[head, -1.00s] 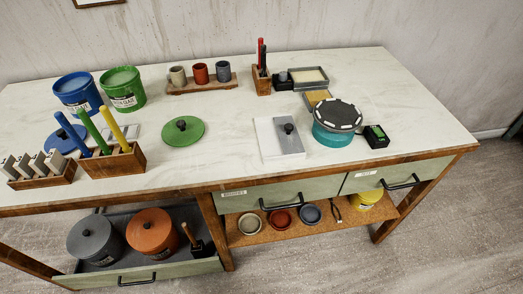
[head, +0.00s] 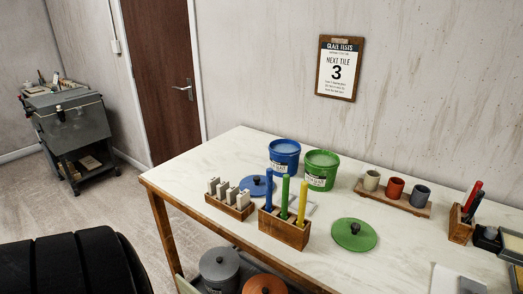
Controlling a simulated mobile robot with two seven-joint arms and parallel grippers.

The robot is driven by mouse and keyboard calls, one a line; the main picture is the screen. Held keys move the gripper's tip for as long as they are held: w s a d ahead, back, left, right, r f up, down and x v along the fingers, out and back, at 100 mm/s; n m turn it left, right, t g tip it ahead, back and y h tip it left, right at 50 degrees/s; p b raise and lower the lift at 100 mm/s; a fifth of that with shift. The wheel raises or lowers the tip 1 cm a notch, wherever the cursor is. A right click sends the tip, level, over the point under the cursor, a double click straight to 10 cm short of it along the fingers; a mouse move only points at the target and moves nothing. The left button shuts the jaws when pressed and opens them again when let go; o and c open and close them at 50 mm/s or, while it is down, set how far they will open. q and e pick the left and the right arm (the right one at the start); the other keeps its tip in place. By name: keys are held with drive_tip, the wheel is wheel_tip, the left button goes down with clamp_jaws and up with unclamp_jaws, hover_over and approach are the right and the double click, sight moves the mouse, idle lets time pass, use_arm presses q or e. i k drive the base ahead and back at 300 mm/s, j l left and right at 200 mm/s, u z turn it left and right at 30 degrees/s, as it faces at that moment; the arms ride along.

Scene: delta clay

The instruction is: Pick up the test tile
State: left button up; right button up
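Several pale grey test tiles (head: 228,194) stand upright in a wooden rack (head: 236,209) near the left front edge of the worktable. The numbers on the tiles are too small to read. A clipboard (head: 336,68) on the wall reads "Glaze Tests", "Next tile 3". Neither of my grippers shows in the head view.
Right of the rack, a wooden block (head: 285,228) holds blue, green and yellow sticks. Behind stand a blue bucket (head: 284,157) and a green bucket (head: 321,170); a green lid (head: 354,234) lies to the right. A dark ribbed shape fills the lower left.

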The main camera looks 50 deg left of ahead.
sight(221, 188)
drive_tip(key=u, duration=1.95)
